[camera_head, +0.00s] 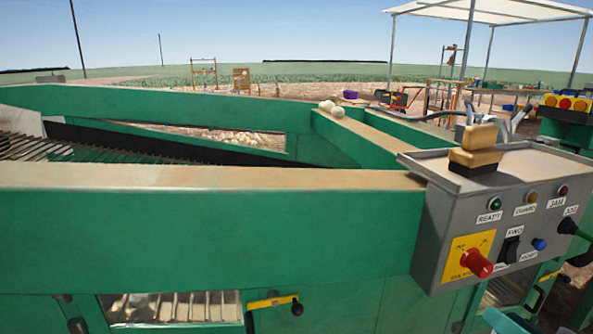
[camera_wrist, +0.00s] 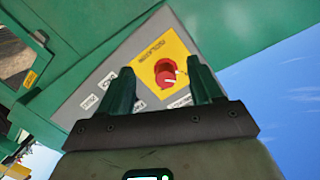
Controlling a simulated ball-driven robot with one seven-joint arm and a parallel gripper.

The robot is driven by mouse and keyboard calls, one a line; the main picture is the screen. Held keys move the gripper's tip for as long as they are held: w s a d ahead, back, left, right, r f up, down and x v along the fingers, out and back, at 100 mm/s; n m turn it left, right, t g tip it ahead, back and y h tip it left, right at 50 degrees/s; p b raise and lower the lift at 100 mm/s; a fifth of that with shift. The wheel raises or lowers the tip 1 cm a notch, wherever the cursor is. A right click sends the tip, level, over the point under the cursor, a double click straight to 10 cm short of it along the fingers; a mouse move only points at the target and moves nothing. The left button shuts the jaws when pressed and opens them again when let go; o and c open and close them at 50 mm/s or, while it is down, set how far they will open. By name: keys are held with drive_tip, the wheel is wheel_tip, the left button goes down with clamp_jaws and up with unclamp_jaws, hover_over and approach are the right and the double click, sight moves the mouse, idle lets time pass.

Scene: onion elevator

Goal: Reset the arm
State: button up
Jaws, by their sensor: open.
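My gripper (camera_wrist: 160,66) shows in the wrist view with its two green fingers apart. Nothing is seen held between them. The red rotary knob (camera_wrist: 166,80) on a yellow isolator plate (camera_wrist: 146,52) appears between the fingers, beyond them. I cannot tell how far away it is or whether a finger touches it. In the head view the same red knob (camera_head: 476,263) sits on the grey control box (camera_head: 437,225). I cannot make out my gripper for certain in the head view.
The box carries a black switch (camera_head: 509,248), a blue button (camera_head: 539,244) and several lamps. A wood-backed brush (camera_head: 478,147) stands on its top. The green machine frame (camera_head: 200,225) fills the foreground. Pale onions (camera_head: 331,107) rest on a rail. Open sky lies right in the wrist view.

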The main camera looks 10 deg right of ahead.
drive_tip(key=s+a+f+n+g+y, duration=0.1)
drive_tip(key=s+a+f+g, duration=0.25)
drive_tip(key=a+f, duration=0.4)
drive_tip(key=s+a+f+n+g+y, duration=0.15)
drive_tip(key=a+f+g, duration=0.35)
drive_tip(key=f, duration=0.5)
drive_tip(key=s+a+f+n+g+h, duration=0.1)
drive_tip(key=s+a+f+g, duration=0.25)
drive_tip(key=s, duration=0.35)
drive_tip(key=s+a+f+n+g+h, duration=0.1)
drive_tip(key=s+a+f+g+h, duration=0.1)
drive_tip(key=s+f+g, duration=0.3)
wheel_tip(320, 180, up, 16)
drive_tip(key=s+t+p, duration=0.1)
drive_tip(key=s+p, duration=0.1)
drive_tip(key=p, duration=1.3)
drive_tip(key=shift+s+d+r+t, duration=0.15)
drive_tip(key=shift+d+r+t, duration=0.05)
drive_tip(key=shift+d+t, duration=0.1)
drive_tip(key=shift+n, duration=0.25)
